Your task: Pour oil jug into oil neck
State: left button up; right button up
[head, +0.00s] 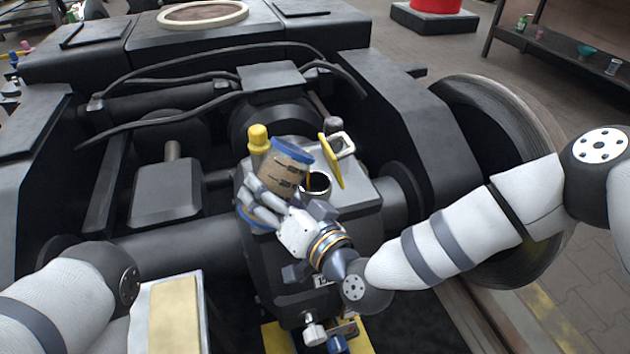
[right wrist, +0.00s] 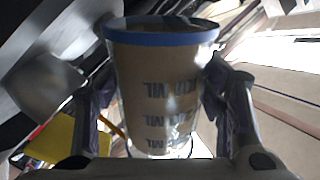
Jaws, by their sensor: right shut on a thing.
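My right gripper (head: 272,190) is shut on the oil jug (head: 284,168), a clear vessel with a blue rim, brown contents and dark lettering. The jug is tilted, its rim toward the right, close above the oil neck (head: 317,184). The neck is a round, dark opening with a pale rim on top of the gearbox housing. A thin orange streak shows between jug rim and neck. In the right wrist view, the jug (right wrist: 160,85) sits between both fingers. Only my left arm's links show at lower left; the left gripper is out of view.
A yellow flap (head: 331,160) stands up beside the neck, next to a pale square frame (head: 343,145). A yellow knob (head: 258,138) rises behind the jug. The dark bogie frame (head: 400,120) and a wheel (head: 520,130) lie to the right. Cables cross behind.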

jog(key=shift+s+a+f+m+g+b, duration=0.1)
jog(key=shift+a+m+g+b, duration=0.1)
jog(key=shift+m+b, duration=0.7)
jog(key=shift+s+a+f+m+g+b, duration=0.1)
jog(key=shift+m+g+b, duration=0.1)
jog(key=shift+m+b, duration=0.65)
dwell(3.1)
jog(key=shift+d+r+m+y, duration=0.1)
jog(key=shift+r+m+y, duration=0.1)
jog(key=shift+m, duration=0.4)
jog(key=shift+r+m+y, duration=0.1)
jog(key=shift+m+y, duration=0.1)
jog(key=shift+m, duration=0.35)
dwell(2.0)
